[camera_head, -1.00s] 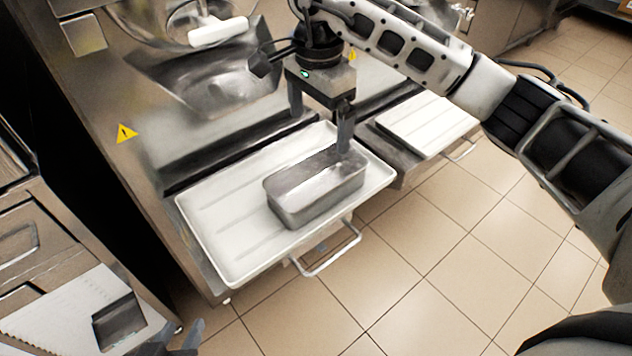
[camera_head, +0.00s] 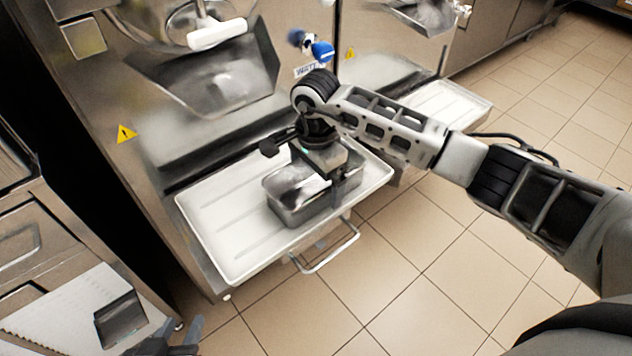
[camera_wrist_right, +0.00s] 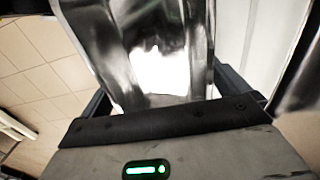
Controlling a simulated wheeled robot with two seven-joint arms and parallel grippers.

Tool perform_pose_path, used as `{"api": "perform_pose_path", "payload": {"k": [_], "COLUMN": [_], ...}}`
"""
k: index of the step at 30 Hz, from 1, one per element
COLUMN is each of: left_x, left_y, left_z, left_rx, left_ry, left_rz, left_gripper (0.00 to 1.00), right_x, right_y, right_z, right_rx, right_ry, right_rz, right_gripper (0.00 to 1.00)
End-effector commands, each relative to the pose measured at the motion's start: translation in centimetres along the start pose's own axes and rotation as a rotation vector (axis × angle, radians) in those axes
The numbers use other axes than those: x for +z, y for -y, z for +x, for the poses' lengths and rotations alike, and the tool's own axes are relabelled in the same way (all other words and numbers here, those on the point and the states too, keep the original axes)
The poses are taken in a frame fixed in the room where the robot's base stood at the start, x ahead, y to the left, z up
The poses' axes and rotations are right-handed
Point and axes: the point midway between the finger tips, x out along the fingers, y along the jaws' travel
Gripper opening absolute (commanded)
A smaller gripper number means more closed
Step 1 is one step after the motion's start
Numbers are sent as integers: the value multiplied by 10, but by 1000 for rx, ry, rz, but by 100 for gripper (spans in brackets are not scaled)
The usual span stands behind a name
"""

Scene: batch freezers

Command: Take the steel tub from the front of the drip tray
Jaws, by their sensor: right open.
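The steel tub (camera_head: 290,207) is a rectangular metal tub standing upright on the front right part of the white drip tray (camera_head: 225,245). My right gripper (camera_head: 325,185) is lowered over the tub's right end, pointing down. It is open, and in the right wrist view the tub (camera_wrist_right: 150,50) lies between its fingers (camera_wrist_right: 163,90), one at each side. I cannot tell whether either finger touches the tub's wall. The gripper body hides the tub's right end in the head view. My left gripper (camera_head: 182,340) shows only partly at the bottom edge, and its opening is unclear.
A wire handle (camera_head: 335,255) sticks out below the tray's front. The freezer's steel front (camera_head: 200,130) rises behind the tray. A second white tray (camera_head: 450,105) lies to the right. A counter with a small dark steel container (camera_head: 120,318) is at lower left. Tiled floor is clear in front.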

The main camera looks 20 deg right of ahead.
Motion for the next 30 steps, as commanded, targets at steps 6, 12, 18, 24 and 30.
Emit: {"api": "perform_pose_path", "payload": {"k": [6,12,18,24,30], "left_x": [1,1,1,1,2], "left_y": [0,0,-1,-1,-1], "left_z": [0,0,-2,-2,-1], "left_rx": [0,1,1,2,5], "left_ry": [3,3,3,1,-3], "left_rz": [1,1,0,0,-5], "left_gripper": [36,36,36,36,36], "right_x": [0,0,0,0,-1], "right_y": [0,0,0,1,-7], "right_z": [1,1,0,-8,-42], "right_rx": [-1,-1,-2,-3,-7], "right_ry": [0,0,0,-1,-2], "right_rz": [0,0,0,-2,-2], "right_gripper": [100,61,61,61,61]}}
